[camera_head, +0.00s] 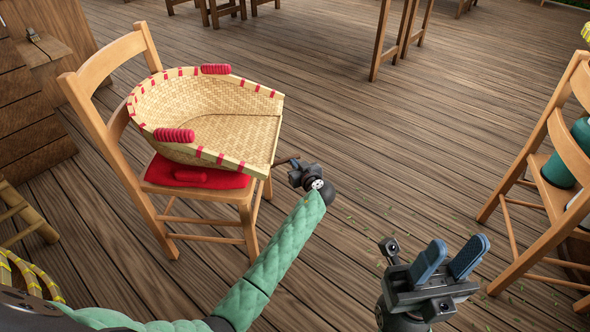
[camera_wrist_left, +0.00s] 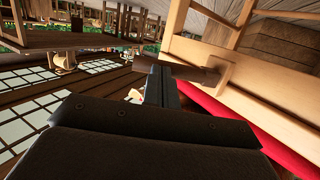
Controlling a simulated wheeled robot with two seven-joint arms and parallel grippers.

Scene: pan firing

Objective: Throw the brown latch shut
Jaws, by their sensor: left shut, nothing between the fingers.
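A short brown bar (camera_wrist_left: 195,75), which looks like the brown latch, sticks out from a light wooden part (camera_wrist_left: 222,72) of the chair in the left wrist view. In the head view a small brown piece (camera_head: 283,160) shows beside the chair seat's corner. My left gripper (camera_head: 297,170) is shut and empty right beside it. Its dark fingers (camera_wrist_left: 157,85) reach the bar's near end in the left wrist view; I cannot tell whether they touch. My right gripper (camera_head: 448,258) is open and empty over the floor, far from the chair.
A woven basket (camera_head: 235,140) with red grips rests on the wooden chair (camera_head: 102,68), above a red cushion (camera_head: 230,181). Another chair (camera_head: 540,130) with a green container (camera_head: 566,165) stands at right.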

